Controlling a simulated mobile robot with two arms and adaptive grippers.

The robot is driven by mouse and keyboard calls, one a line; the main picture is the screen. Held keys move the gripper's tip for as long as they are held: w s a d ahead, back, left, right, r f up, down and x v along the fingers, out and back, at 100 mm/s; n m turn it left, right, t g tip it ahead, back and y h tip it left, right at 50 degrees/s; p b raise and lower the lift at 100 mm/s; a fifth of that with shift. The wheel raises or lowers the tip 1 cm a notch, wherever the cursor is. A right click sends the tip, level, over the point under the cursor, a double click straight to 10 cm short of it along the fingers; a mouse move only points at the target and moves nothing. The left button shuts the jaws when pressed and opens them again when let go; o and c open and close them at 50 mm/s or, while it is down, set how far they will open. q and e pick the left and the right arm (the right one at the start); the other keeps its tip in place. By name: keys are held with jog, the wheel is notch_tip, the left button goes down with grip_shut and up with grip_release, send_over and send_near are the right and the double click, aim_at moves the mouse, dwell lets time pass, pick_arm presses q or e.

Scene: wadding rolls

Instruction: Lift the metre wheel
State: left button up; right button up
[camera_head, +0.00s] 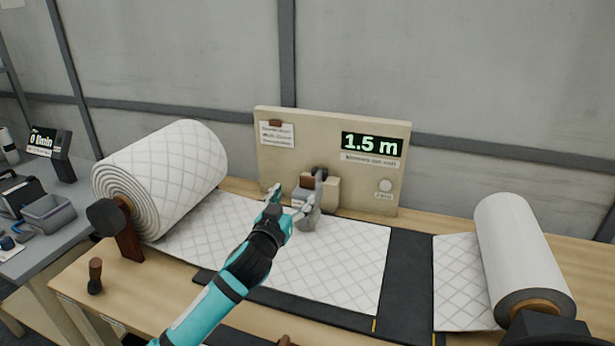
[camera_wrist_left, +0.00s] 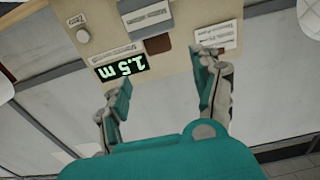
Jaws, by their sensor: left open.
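The metre wheel's mount appears to be the small beige and grey unit (camera_head: 328,192) at the foot of the display board, above the quilted wadding (camera_head: 330,262). The wheel itself I cannot make out clearly; my gripper covers part of that spot. My left gripper (camera_head: 292,203) is open in front of the unit, its fingers spread and nothing visible between them. In the left wrist view the open left gripper (camera_wrist_left: 162,88) points at the board, which appears upside down. My right gripper is not in view.
The board (camera_head: 270,158) carries a display (camera_head: 372,145) reading 1.5 m. A large wadding roll (camera_head: 175,175) stands at left, and another roll (camera_head: 520,250) at right. A dark strip (camera_head: 408,270) crosses the table. A brown-handled knob (camera_head: 95,275) stands at front left.

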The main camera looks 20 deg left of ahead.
aim_at(307, 179)
pick_arm(q)
jog(key=w, duration=0.9)
jog(key=shift+w+d+p, duration=0.15)
jog(key=shift+w+p, duration=0.1)
jog(key=shift+p, duration=0.05)
jog(key=shift+w, duration=0.6)
jog(key=shift+w+d, duration=0.1)
grip_shut()
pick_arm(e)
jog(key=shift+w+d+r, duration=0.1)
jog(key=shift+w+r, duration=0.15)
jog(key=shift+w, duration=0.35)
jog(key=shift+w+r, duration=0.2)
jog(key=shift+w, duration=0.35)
